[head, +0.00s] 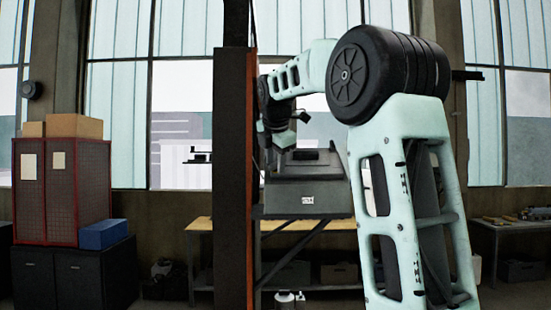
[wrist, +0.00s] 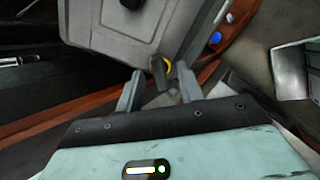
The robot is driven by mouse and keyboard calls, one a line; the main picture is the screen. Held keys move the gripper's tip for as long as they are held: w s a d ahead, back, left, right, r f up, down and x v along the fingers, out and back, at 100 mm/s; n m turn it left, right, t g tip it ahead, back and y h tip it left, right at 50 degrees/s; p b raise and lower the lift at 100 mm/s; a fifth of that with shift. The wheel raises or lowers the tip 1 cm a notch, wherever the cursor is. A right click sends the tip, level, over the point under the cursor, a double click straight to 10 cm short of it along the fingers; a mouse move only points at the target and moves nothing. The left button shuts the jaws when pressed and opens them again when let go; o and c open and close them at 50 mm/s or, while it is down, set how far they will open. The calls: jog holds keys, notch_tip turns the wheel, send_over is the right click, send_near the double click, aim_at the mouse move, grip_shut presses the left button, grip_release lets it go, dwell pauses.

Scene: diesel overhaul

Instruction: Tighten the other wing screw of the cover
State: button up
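The grey cover (wrist: 110,32) fills the upper left of the wrist view. A black wing screw (wrist: 158,74) with a yellow ring beside its base sits at the cover's near corner. A second dark knob (wrist: 131,3), probably the other wing screw, is cut off by the top edge. My gripper (wrist: 160,80) has its two fingers apart, one on each side of the near wing screw, with visible gaps; I see no contact. In the head view a grey housing (head: 308,195) stands beyond my arm; the wing screws cannot be made out there.
A dark upright post (head: 232,180) with an orange edge stands close to the left of the arm's end. An orange-brown rail (wrist: 50,128) and a blue knob (wrist: 215,38) lie near the cover. A red cabinet (head: 90,190) and a workbench (head: 205,225) stand behind.

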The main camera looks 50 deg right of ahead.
jog(key=shift+w+d+f, duration=0.15)
jog(key=shift+d+f, duration=0.1)
jog(key=shift+f, duration=0.15)
grip_shut()
jog(key=shift+m, duration=2.3)
jog(key=shift+m, duration=0.3)
jog(key=m, duration=0.3)
jog(key=shift+m+b, duration=0.35)
jog(key=shift+m, duration=0.05)
